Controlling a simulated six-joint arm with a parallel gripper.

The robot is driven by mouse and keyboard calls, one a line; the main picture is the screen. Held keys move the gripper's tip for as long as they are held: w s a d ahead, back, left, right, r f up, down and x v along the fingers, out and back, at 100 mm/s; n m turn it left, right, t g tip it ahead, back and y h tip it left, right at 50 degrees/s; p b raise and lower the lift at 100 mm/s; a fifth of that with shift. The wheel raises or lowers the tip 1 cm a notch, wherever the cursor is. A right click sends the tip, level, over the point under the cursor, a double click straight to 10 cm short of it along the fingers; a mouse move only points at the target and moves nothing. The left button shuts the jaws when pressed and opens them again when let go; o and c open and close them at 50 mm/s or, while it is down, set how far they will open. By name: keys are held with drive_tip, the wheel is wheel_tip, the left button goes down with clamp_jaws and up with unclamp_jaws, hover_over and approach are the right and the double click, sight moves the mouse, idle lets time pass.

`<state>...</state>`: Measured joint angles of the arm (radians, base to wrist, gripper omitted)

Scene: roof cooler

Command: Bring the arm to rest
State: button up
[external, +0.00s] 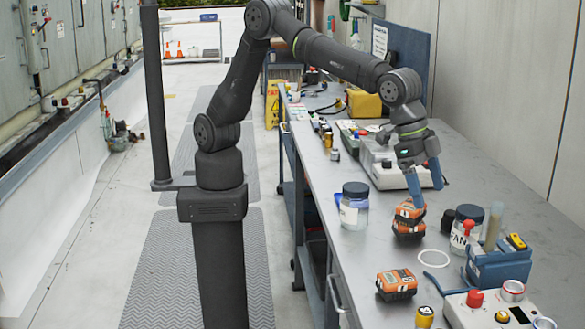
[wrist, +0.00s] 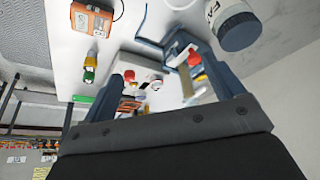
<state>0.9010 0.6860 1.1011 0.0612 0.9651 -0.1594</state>
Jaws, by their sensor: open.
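My gripper (external: 429,197) hangs from my bent arm over the workbench, its blue fingers pointing down. The fingers are apart, and I see nothing held between them. An orange and black block (external: 408,221), like a battery pack, stands on the bench just below the left fingertip. I cannot tell whether that fingertip touches it. In the wrist view the dark gripper body fills the bottom, with bench items beyond the fingers.
A second orange block (external: 397,285) lies nearer on the bench (external: 375,255). A lidded jar (external: 354,206) stands left of the gripper. A jar (external: 466,228), a blue holder (external: 498,264) and a control box (external: 490,312) stand to the right and front. The bench's far right is clear.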

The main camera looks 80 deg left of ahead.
drive_tip(key=s+a+m, duration=0.2)
drive_tip(key=s+a, duration=0.1)
drive_tip(key=s, duration=1.7)
drive_tip(key=w+a+f, duration=0.1)
drive_tip(key=w+f, duration=0.8)
drive_tip(key=w, duration=0.2)
drive_tip(key=shift+w+a+g+h, duration=0.15)
drive_tip(key=shift+w+g+h, duration=0.15)
drive_tip(key=shift+g, duration=0.1)
drive_tip(key=shift+r, duration=0.15)
drive_tip(key=s+d+r, duration=0.2)
drive_tip(key=s+r, duration=0.7)
drive_tip(key=s, duration=0.2)
drive_tip(key=w, duration=0.2)
drive_tip(key=w+d, duration=0.1)
drive_tip(key=w, duration=0.2)
drive_tip(key=shift+w+d+f, duration=0.1)
drive_tip(key=shift+w+f, duration=0.05)
drive_tip(key=shift+w, duration=0.2)
